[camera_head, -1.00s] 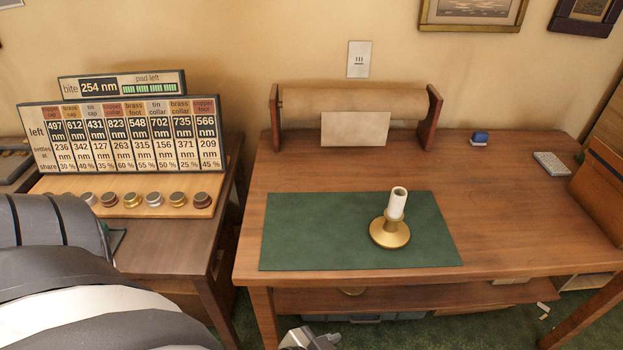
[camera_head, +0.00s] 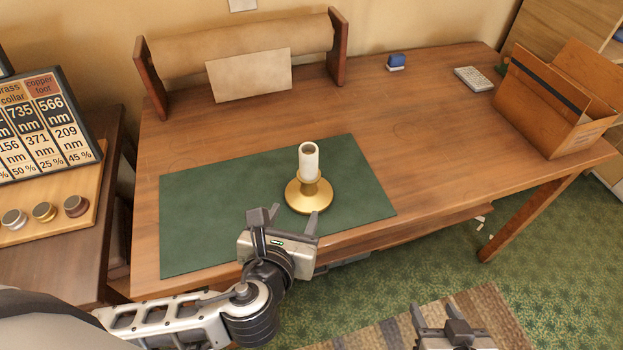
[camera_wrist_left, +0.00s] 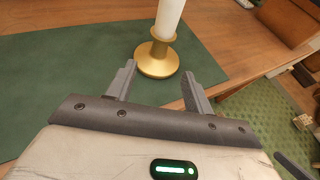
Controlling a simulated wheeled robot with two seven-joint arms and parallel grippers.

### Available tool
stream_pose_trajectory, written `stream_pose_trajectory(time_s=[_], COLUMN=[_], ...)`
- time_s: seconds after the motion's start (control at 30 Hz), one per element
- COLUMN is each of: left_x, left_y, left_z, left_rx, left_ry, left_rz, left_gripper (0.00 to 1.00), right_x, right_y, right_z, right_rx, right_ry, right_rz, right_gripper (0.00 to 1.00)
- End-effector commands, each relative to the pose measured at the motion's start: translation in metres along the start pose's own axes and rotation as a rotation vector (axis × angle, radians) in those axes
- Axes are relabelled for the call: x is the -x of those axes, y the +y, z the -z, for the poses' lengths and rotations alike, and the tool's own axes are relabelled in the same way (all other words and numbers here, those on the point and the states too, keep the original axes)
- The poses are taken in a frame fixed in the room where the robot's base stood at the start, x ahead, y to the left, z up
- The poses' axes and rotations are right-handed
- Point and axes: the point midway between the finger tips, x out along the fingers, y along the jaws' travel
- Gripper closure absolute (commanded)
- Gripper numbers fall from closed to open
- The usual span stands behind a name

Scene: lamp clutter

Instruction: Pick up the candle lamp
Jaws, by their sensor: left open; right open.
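The candle lamp (camera_head: 309,189) stands upright on the green mat (camera_head: 215,215) on the desk. It has a round brass base and a white candle. My left gripper (camera_head: 293,219) is open and empty, just in front of the lamp, its fingers pointing toward the base. In the left wrist view the lamp's brass base (camera_wrist_left: 157,60) sits just beyond and between the two open fingertips (camera_wrist_left: 160,75), apart from them; the candle's top is cut off. My right gripper (camera_head: 437,318) shows at the bottom edge, open and empty, away from the desk.
A paper roll holder (camera_head: 240,45) stands at the desk's back. A blue-and-white block (camera_head: 397,62), a grey keypad-like item (camera_head: 473,79) and a brown open box (camera_head: 555,100) are to the right. A label board (camera_head: 45,125) stands left. The desk around the lamp is clear.

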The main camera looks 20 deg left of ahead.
Motion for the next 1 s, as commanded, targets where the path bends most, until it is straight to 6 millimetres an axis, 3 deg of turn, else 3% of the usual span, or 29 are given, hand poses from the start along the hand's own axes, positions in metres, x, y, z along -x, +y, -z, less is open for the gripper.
stream_pose_trajectory(time_s=[0.4, 0.67, 1.0], left_x=[-0.084, -0.103, -0.147], left_y=[0.000, 0.000, -0.001], left_z=[0.000, -0.001, -0.003], left_rx=[0.005, 0.006, 0.006], left_ry=[0.001, 0.002, 0.004], left_rz=[-0.001, -0.001, 0.001], left_gripper=[0.48, 0.48, 0.48], right_x=[-0.001, -0.001, -0.002], right_y=[-0.001, -0.001, -0.001], right_z=[-0.011, -0.011, -0.011], right_rx=[0.001, 0.001, 0.000], right_ry=[-0.018, -0.017, -0.013], right_rz=[0.003, 0.004, 0.004], right_gripper=[0.48, 0.48, 0.48])
